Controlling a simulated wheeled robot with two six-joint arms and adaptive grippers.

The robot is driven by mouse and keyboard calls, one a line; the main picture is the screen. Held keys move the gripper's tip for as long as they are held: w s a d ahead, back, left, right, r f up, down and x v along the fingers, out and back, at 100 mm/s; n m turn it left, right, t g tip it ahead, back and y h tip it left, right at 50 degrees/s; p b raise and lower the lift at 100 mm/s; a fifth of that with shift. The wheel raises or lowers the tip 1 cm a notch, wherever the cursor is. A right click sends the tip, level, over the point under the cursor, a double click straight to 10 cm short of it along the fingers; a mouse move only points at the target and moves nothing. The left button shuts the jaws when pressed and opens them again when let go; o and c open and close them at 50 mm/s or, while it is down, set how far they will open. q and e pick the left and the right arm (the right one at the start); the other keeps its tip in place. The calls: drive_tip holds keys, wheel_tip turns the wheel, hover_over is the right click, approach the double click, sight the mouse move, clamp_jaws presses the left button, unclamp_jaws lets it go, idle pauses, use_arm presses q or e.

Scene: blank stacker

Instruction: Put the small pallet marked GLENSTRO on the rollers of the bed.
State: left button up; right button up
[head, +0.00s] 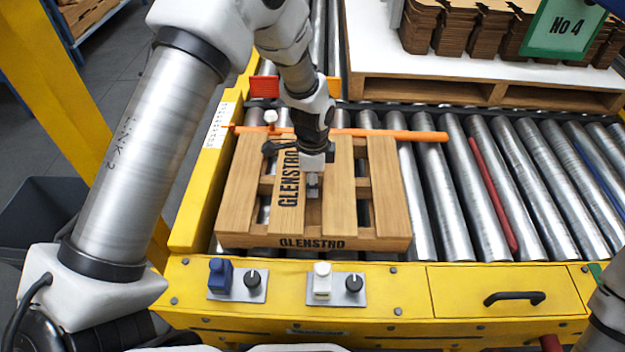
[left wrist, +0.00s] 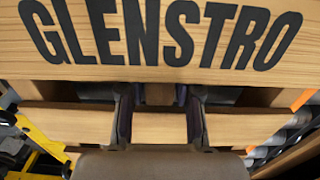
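The wooden pallet (head: 385,190) marked GLENSTRO lies flat at the left end of the roller bed (head: 440,215), with rollers showing through its gaps. Its name is on one slat and on the front edge. My left gripper (head: 313,190) points down at the pallet's middle, beside the lettered slat. In the left wrist view the lettered slat (left wrist: 160,35) is at the top. The fingers of my left gripper (left wrist: 160,110) stand apart, down between slats, on either side of a cross piece; contact is not clear. My right gripper is out of view.
An orange bar (head: 400,134) crosses the bed at the pallet's far end. Yellow frame and a control panel with knobs (head: 252,279) run along the front. A white-topped pallet with cardboard stacks (head: 470,28) stands behind.

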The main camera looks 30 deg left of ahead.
use_arm(q)
drive_tip(key=shift+o, duration=0.8)
wheel_tip(320, 180, up, 12)
drive_tip(key=p, duration=0.7)
drive_tip(key=shift+r, duration=0.2)
